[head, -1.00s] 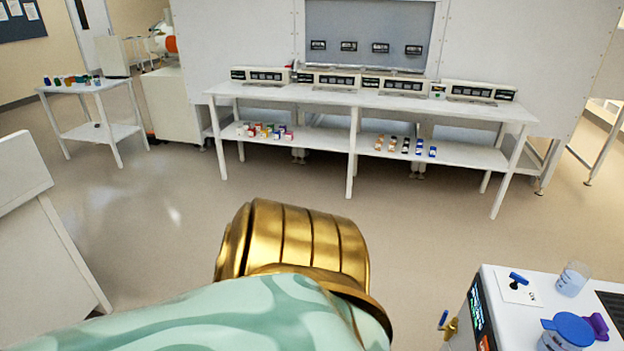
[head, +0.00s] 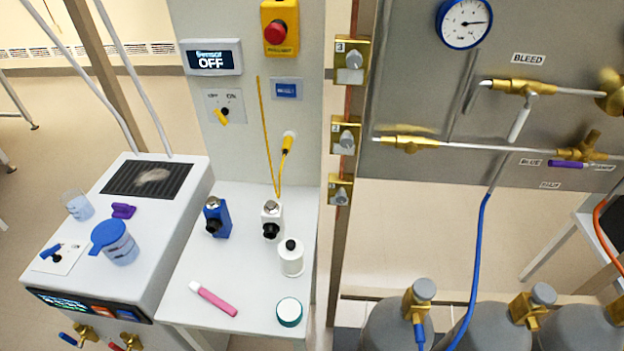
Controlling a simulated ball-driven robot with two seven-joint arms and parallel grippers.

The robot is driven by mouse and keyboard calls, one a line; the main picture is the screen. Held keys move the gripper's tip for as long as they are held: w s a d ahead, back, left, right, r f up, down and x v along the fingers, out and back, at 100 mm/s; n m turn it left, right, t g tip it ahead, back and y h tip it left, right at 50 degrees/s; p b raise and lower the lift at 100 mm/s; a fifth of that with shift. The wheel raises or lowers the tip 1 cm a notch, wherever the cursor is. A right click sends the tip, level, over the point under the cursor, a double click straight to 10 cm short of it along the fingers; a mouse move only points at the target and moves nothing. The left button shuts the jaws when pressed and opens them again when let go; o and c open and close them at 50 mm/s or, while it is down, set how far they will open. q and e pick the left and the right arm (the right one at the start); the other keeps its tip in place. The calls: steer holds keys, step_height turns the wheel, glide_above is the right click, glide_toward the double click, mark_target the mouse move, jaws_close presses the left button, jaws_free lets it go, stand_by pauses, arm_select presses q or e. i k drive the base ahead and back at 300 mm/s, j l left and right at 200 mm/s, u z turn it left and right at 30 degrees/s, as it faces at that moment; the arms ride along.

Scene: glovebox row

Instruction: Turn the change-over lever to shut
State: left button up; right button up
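A lever with a purple handle (head: 565,163) sits on a brass valve (head: 585,148) low on the grey gas panel (head: 440,100) at the right; I take it for the change-over lever. Its handle lies about level and points left, towards the label that reads BLUE (head: 530,162). A smaller label (head: 550,185) sits below the handle; its word is too small to read for sure, and so is the one to its right. Neither of my grippers is in view.
A bleed valve with a white handle (head: 519,124) and a pressure gauge (head: 465,22) are above. Grey gas cylinders (head: 486,330) stand below, with a blue hose (head: 472,270) and an orange hose (head: 604,228). A bench (head: 255,300) with bottles is left.

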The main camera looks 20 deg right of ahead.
mark_target(590, 166)
steer(key=z, duration=2)
